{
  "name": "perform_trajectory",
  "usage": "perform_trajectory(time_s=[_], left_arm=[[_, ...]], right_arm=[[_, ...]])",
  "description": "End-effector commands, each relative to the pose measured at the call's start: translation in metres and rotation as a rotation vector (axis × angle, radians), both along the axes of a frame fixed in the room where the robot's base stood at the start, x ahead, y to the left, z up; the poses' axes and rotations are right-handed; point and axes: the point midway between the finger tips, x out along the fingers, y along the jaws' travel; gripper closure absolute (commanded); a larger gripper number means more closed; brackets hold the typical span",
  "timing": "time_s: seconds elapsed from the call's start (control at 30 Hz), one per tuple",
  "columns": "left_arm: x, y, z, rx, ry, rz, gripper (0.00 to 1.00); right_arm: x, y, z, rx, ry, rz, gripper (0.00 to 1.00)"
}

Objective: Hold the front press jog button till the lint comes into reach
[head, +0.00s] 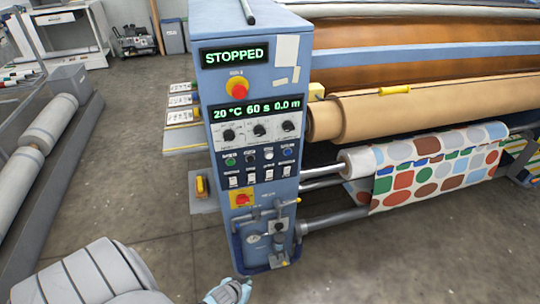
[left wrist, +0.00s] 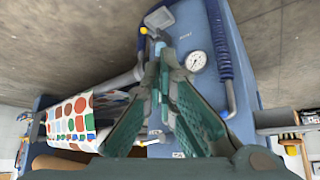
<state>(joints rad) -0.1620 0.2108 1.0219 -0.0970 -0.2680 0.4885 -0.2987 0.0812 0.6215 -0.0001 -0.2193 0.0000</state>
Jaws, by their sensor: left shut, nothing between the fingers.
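The blue press console (head: 222,75) stands in the middle of the head view, its upper display (head: 234,56) reading STOPPED. My left gripper (head: 241,285) is at the bottom edge, low before the console and apart from the buttons. In the left wrist view its fingers (left wrist: 163,66) converge, shut and empty, with the console's gauge (left wrist: 196,60) beyond. I cannot make out any lint. My right gripper is out of view.
A tan roller (head: 430,103) and a roll of dotted fabric (head: 420,165) extend right of the console. A red stop knob (head: 238,90) sits above the buttons. Pipes and a lever (head: 278,228) project low on its front. Grey floor (head: 130,215) is open at left.

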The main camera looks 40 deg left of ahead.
Motion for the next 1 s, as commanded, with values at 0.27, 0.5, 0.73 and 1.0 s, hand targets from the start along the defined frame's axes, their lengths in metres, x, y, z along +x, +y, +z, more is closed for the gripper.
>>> perform_trajectory(time_s=[0.27,0.5,0.73,1.0], left_arm=[[0.133,0.027,0.143,-0.086,-0.385,0.128,1.0],[0.195,0.032,0.256,-0.19,-0.644,0.184,1.0],[0.207,0.032,0.287,-0.226,-0.712,0.194,1.0],[0.207,0.032,0.286,-0.225,-0.709,0.194,1.0]], right_arm=[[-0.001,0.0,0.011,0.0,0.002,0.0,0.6],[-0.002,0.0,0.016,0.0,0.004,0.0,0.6],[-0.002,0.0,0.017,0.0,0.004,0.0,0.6],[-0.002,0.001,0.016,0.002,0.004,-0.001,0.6]])
